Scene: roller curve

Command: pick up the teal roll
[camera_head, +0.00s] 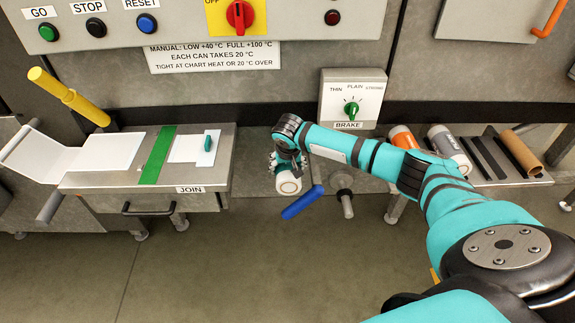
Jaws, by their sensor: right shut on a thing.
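My right gripper (288,165) is shut on a roll (289,184) in front of the machine, to the right of the join table. Only the roll's pale round end and a little of its side show; the gripper hides the rest, so I cannot tell if it is teal. No other teal roll shows. An orange-and-white roll (403,139) and a grey roll (448,147) are at the right, beyond my right arm. My left gripper is not in view.
The join table (130,180) at the left bears white sheets and a green strip (158,155). A blue handle (302,203) and a metal shaft (346,203) stick out near the held roll. A brake box (352,98) stands behind. A brown tube (521,152) lies on the right rack.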

